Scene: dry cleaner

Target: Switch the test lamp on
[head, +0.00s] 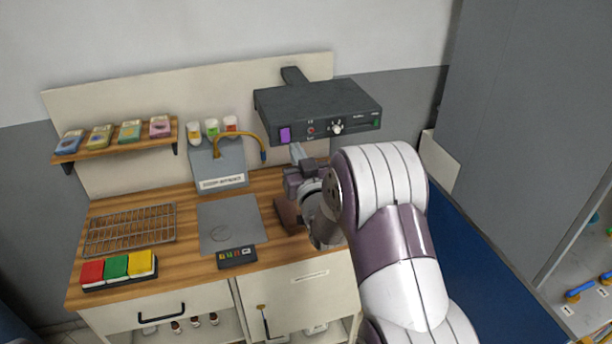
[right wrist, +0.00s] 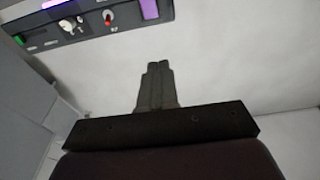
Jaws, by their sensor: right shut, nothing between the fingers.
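A dark box (head: 335,103) is mounted on the back panel above the counter; I take it as the test lamp unit. Its front carries a purple square (head: 285,135), a small red button (head: 311,130), a white knob (head: 337,128) and a green spot at the right end. The right wrist view shows the purple square (right wrist: 149,9), red button (right wrist: 108,17) and knob (right wrist: 68,24) along the top edge. My right gripper (head: 297,152) is shut and empty, just below the box front and apart from it. In the right wrist view its fingertips (right wrist: 158,67) are together. My left gripper is out of view.
A grey box (head: 218,168) with a yellow bent tube stands on the wooden counter. A shelf of small packets, a wire rack (head: 130,231), a grey plate (head: 232,225) and red, green and yellow blocks (head: 117,267) are left of my arm. A grey cabinet stands right.

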